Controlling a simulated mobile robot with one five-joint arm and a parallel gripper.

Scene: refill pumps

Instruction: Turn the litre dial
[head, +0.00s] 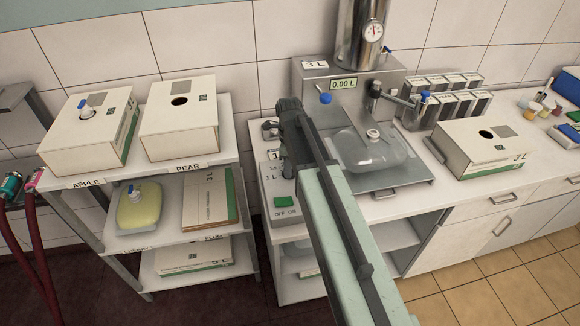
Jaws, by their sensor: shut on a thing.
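The pump's control box (284,216) stands at the left end of the counter, with 1 L marks on its sloped face and a green OFF/ON switch (285,202) low on it. My gripper (291,158) is at the upper part of this face, shut on the litre dial. The dial itself is hidden behind my gripper and arm, so its setting cannot be read. The pump (345,75) behind carries a 3 L sign (315,65) and a display (343,84) reading 0.00 L. A clear bag (372,152) lies on the pump's tray (398,181).
A shelf rack on the left holds cartons above APPLE (90,130) and PEAR (180,130) labels and a yellow bag (139,207). A 3 L carton (485,148) and several metal canisters (445,105) stand on the counter at right.

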